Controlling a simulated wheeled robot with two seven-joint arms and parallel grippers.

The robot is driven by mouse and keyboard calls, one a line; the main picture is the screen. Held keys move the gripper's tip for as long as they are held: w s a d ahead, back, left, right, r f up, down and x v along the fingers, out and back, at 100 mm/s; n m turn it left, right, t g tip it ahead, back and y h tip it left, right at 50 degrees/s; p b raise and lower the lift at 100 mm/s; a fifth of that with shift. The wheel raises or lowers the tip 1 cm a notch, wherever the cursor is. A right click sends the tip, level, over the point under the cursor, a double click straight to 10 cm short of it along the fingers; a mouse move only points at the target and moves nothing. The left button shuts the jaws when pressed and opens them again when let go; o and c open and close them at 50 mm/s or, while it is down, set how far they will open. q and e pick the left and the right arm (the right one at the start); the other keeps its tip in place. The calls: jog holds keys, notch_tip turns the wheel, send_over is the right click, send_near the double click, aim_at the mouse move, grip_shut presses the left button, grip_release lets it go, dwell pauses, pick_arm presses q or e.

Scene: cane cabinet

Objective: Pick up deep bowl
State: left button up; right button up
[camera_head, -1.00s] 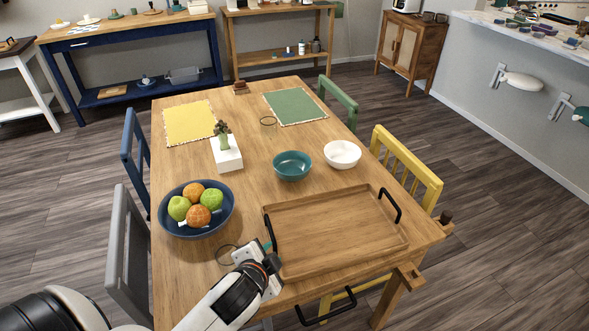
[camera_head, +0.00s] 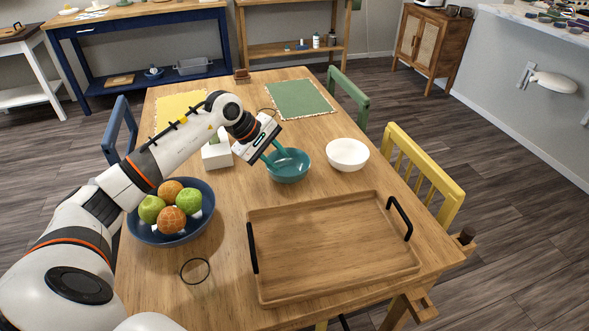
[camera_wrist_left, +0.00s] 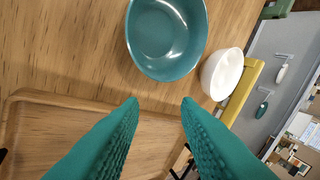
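A teal bowl (camera_head: 290,174) stands upright and empty on the wooden table, and a white bowl (camera_head: 347,154) stands just to its right. I cannot tell from looks alone which one is the deep bowl. My left gripper (camera_head: 281,160) has teal fingers and is over the left back rim of the teal bowl. In the left wrist view the left gripper (camera_wrist_left: 160,103) is open and empty, with the teal bowl (camera_wrist_left: 167,38) just beyond its fingertips. The white bowl (camera_wrist_left: 222,74) shows there to the right. I cannot tell whether the fingers touch the bowl. My right gripper is not in view.
A wooden tray (camera_head: 330,245) with black handles lies in front of the bowls. A blue fruit bowl (camera_head: 150,232) stands at left, beneath my left arm. A white planter (camera_head: 216,156) is left of the gripper. A green placemat (camera_head: 300,99) lies behind. Chairs flank the table.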

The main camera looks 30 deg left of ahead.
pick_arm(q)
jog(key=g+y, duration=0.1)
jog(key=y, duration=0.1)
send_near(273, 172)
jog(key=shift+m, duration=0.3)
jog(key=x, duration=0.4)
jog(key=a+x, duration=0.1)
jog(key=x, duration=0.1)
jog(key=shift+w, duration=0.15)
jog(key=p+x, duration=0.1)
jog(key=x, duration=0.4)
jog(key=shift+w+f, duration=0.25)
jog(key=shift+f, duration=0.1)
grip_shut()
